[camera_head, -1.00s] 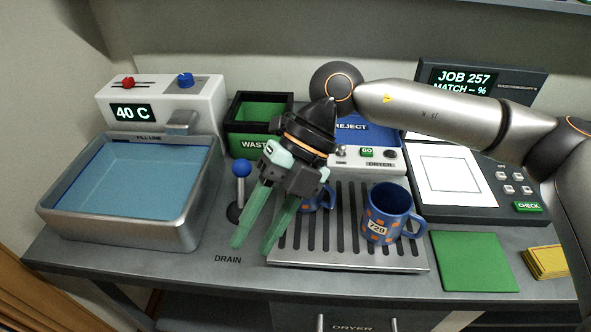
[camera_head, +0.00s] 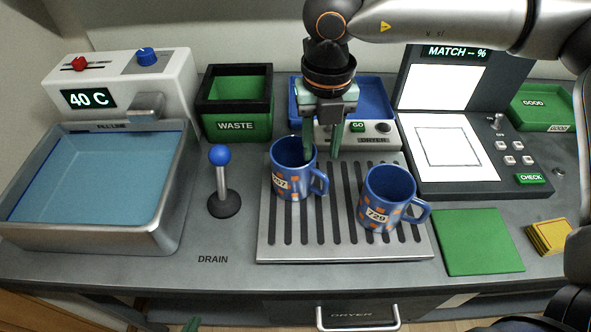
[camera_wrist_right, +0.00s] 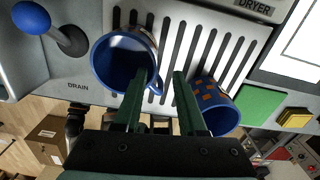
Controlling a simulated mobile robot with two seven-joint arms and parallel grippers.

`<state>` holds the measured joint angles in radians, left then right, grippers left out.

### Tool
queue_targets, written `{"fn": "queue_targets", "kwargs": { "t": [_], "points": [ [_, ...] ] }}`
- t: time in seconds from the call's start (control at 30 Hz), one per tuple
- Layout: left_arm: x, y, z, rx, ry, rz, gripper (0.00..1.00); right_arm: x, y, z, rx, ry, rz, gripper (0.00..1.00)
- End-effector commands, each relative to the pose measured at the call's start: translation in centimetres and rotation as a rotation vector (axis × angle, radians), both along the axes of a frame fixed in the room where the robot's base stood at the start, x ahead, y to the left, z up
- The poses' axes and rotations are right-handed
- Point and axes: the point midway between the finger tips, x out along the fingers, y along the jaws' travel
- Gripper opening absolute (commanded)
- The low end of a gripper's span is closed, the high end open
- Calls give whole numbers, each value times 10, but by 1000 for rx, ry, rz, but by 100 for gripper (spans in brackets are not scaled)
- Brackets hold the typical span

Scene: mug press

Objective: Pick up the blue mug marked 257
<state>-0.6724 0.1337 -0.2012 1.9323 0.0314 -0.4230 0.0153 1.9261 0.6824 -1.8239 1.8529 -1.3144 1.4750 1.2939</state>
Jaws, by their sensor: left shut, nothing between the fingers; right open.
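A blue mug with orange squares (camera_head: 290,165) stands upright on the left of the drain rack. Its white label ends in 7; the first digits are hard to read. It also shows in the right wrist view (camera_wrist_right: 112,62). A similar mug marked 729 (camera_head: 388,190) stands to its right. My right gripper (camera_head: 322,150) points down, open, at the first mug's far right rim. In the wrist view its fingers lie on either side of the handle area; contact is unclear. Only a green tip of my left gripper (camera_head: 191,324) shows at the bottom edge.
The slotted rack (camera_head: 270,240) holds both mugs. A blue-knobbed lever (camera_head: 222,185) and water basin (camera_head: 180,215) stand left. The waste bin (camera_head: 236,124), reject tray (camera_head: 373,92) and dryer panel (camera_head: 383,141) are behind. A green mat (camera_head: 478,242) lies right.

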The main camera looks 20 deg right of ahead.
Motion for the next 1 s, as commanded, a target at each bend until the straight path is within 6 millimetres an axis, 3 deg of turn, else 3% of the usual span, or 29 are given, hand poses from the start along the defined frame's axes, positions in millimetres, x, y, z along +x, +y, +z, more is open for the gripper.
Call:
{"fn": "queue_targets", "kwargs": {
  "t": [0.4, 0.7, 1.0],
  "points": [
    [0, 7, 4, 10, -3, 11, 0, 6, 7, -49, 0, 3, 3, 40],
    [1, 7, 4, 9, -5, 11, 0, 7, 7, -55, 2, 1, 4, 40],
    [0, 6, 4, 8, -5, 10, 0, 7, 7, -55, 2, 1, 4, 8]
  ]
}}
